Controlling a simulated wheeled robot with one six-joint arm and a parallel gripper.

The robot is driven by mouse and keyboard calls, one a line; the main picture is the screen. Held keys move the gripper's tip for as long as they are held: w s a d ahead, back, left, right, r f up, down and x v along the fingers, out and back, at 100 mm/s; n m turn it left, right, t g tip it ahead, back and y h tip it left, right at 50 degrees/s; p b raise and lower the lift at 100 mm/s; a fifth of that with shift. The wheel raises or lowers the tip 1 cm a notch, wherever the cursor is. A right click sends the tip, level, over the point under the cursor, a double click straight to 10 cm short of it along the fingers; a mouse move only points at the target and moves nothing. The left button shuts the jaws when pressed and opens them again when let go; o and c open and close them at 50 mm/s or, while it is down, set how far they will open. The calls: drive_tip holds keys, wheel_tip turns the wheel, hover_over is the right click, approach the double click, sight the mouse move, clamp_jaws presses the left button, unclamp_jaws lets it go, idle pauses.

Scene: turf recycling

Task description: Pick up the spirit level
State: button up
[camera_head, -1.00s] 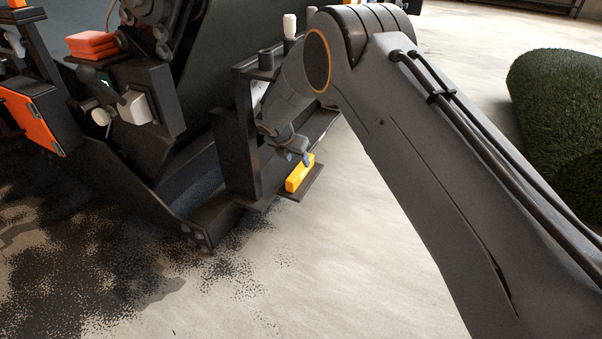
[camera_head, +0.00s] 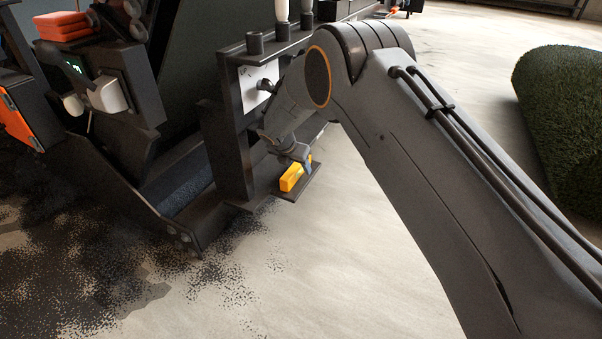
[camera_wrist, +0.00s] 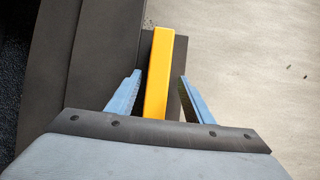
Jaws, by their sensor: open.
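The spirit level is a yellow bar (camera_head: 292,177) lying on a small dark shelf (camera_head: 306,189) at the side of the dark machine. In the wrist view the yellow spirit level (camera_wrist: 159,75) runs away from me between the two blue-grey fingers of my gripper (camera_wrist: 160,98). The fingers are open, one on each side, with a gap on both sides. In the head view my gripper (camera_head: 297,158) is right at the spirit level, and its fingers partly cover it. The near end of the spirit level is hidden behind the gripper body in the wrist view.
The dark machine frame (camera_head: 235,150) rises beside the shelf, with white-topped handles (camera_head: 282,12) above. Orange folded cloths (camera_head: 65,24) lie on the machine at the left. A green turf roll (camera_head: 565,120) lies at the right. Pale floor (camera_head: 330,260) in front is open, with dark granules scattered at left.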

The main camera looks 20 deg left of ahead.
drive_tip(key=shift+s+a+r, duration=0.1)
drive_tip(key=shift+a, duration=0.05)
drive_tip(key=shift+s+a, duration=0.1)
drive_tip(key=c, duration=0.4)
clamp_jaws()
